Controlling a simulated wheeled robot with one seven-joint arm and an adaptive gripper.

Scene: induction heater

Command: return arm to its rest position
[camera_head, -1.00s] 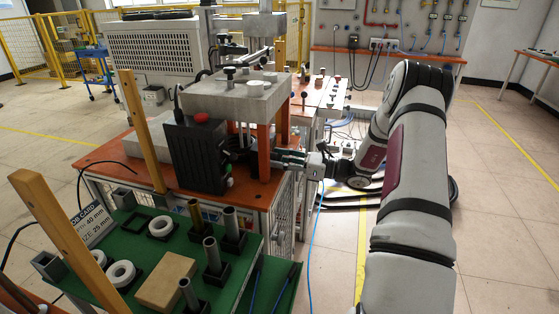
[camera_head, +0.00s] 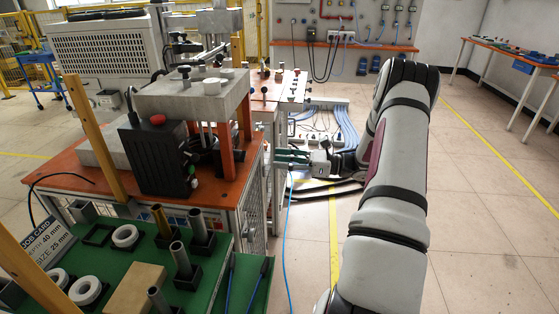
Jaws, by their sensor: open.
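My arm reaches forward along the right of the picture, bends at a raised elbow and folds back toward the left. My gripper (camera_head: 292,158) is at its end, pointing left, beside the right edge of the orange-topped bench (camera_head: 65,165). Its fingers look empty and apart, though they are small here. The induction heater, a black box with a red button (camera_head: 155,155), stands on that bench to the left of my gripper. A gap shows between the gripper and the heater's orange upright (camera_head: 227,150).
A green tray table (camera_head: 205,290) in front holds metal cylinders (camera_head: 181,262), white rings (camera_head: 125,236) and a tan block (camera_head: 135,290). A wooden post (camera_head: 90,135) rises at left. Cables and a power strip (camera_head: 315,138) lie beyond my gripper. The floor at right is open.

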